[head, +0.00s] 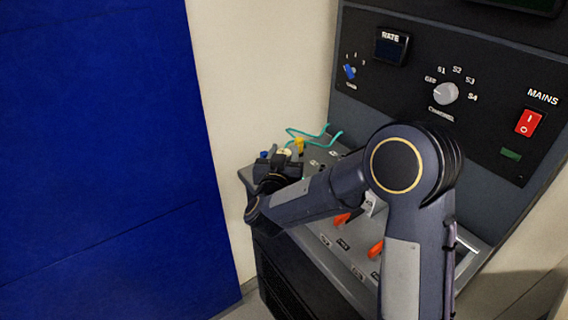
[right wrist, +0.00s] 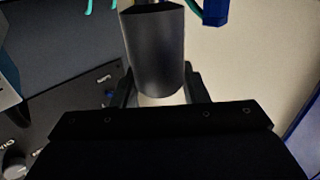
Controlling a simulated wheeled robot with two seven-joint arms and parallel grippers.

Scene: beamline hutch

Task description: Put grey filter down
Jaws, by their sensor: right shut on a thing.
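My right gripper (head: 284,161) is over the far left end of the console's sloping desk. In the right wrist view its two dark fingers (right wrist: 160,88) are shut on a dark grey, rounded piece, which looks like the grey filter (right wrist: 155,50). A pale part shows just below the filter, between the fingers. In the head view my gripper and forearm mostly hide the filter, and I cannot tell whether it touches the desk. My left gripper is not in view.
The console desk (head: 330,255) carries orange-red levers (head: 376,249). A teal cable (head: 313,134) and a small yellow part (head: 299,145) are by my gripper. The upright panel has a blue switch (head: 350,72), a channel knob (head: 445,93) and a red mains switch (head: 529,122). A blue wall panel (head: 95,150) stands left.

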